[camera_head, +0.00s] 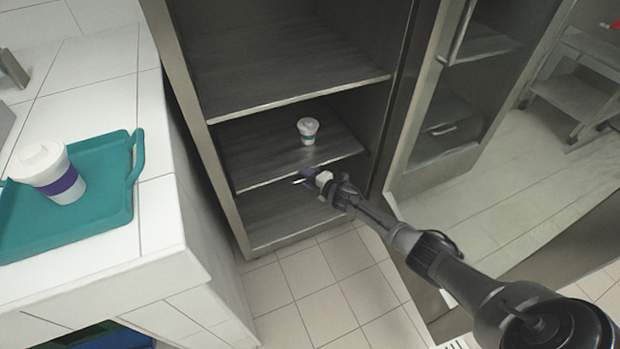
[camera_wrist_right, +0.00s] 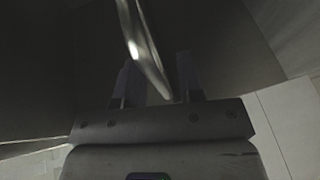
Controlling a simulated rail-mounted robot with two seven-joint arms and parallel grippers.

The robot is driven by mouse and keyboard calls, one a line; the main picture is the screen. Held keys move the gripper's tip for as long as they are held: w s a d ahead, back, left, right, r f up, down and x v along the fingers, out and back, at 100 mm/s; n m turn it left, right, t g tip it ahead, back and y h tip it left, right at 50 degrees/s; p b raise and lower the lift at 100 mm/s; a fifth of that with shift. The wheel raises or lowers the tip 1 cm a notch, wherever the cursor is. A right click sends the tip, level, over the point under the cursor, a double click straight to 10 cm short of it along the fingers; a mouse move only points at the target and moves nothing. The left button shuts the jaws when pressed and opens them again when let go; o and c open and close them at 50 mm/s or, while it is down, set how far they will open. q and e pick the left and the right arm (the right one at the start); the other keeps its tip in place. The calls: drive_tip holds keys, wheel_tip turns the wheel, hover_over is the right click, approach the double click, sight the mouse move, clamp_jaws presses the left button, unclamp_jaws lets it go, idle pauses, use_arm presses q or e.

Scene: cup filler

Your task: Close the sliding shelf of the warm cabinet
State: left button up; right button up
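The warm cabinet (camera_head: 225,165) stands open at the centre of the head view, with several grey shelves. My right gripper (camera_head: 308,177) is at this front edge, below the cup. In the right wrist view my right gripper (camera_wrist_right: 158,85) has its fingers apart, with a shiny metal edge or bar (camera_wrist_right: 143,45) showing between them; contact is unclear. My left gripper is out of view.
A white tiled counter (camera_head: 110,70) on the left holds a teal tray (camera_head: 110,205) with a white cup with a purple band (camera_head: 50,172). A glass-fronted door or cabinet (camera_head: 450,110) stands to the right, with a metal handle (camera_head: 458,32). Tiled floor (camera_head: 320,285) lies in front.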

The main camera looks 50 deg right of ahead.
drive_tip(key=shift+s+r+p, duration=0.25)
drive_tip(key=shift+s+p, duration=0.15)
drive_tip(key=shift+p, duration=0.1)
drive_tip(key=s+r+p, duration=0.2)
drive_tip(key=s+p, duration=0.6)
drive_tip(key=s, duration=0.4)
drive_tip(key=shift+s+d, duration=0.15)
drive_tip(key=shift+s, duration=0.25)
